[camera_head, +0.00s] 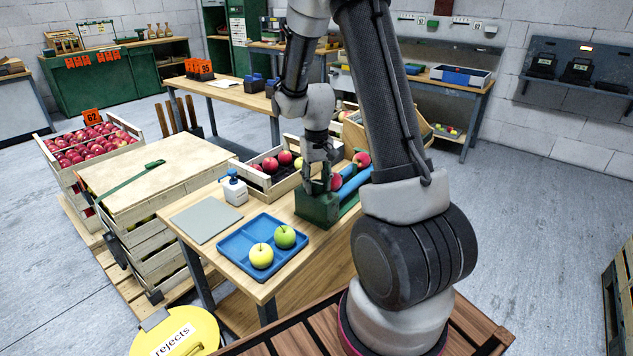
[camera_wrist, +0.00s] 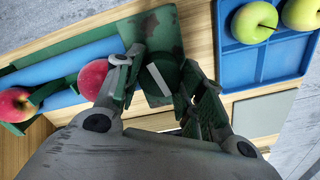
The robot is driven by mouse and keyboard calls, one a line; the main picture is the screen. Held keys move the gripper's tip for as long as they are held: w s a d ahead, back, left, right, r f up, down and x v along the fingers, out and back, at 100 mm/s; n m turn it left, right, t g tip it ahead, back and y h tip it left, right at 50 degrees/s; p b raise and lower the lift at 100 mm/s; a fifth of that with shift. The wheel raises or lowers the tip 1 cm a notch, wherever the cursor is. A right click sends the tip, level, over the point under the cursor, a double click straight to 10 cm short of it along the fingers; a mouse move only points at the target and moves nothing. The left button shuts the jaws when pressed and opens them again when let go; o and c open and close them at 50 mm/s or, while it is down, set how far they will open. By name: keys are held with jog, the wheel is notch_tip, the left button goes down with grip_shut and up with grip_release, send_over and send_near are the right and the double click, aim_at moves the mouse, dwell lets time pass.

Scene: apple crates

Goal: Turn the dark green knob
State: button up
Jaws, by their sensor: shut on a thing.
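The dark green knob (camera_wrist: 157,84), round with a white bar across its top, sits on a worn green housing (camera_wrist: 152,30) in the wrist view. My gripper (camera_wrist: 162,80) has one finger on each side of the knob and is shut on it. In the head view my gripper (camera_head: 318,180) points down onto the green housing (camera_head: 316,209) on the wooden table, and it hides the knob there. The white bar runs slantwise in the wrist view.
Blue rollers (camera_head: 352,182) carrying red apples (camera_head: 361,160) adjoin the housing. A blue tray (camera_head: 236,244) with two green-yellow apples, a grey board (camera_head: 206,220) and a white bottle (camera_head: 234,190) stand left of it. A wooden crate (camera_head: 258,184) of apples is just behind.

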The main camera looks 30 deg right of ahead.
aim_at(316, 183)
jog(key=shift+m, duration=0.4)
jog(key=o, duration=1)
jog(key=shift+o, duration=0.2)
jog(key=shift+r, duration=0.1)
notch_tip(316, 183, up, 12)
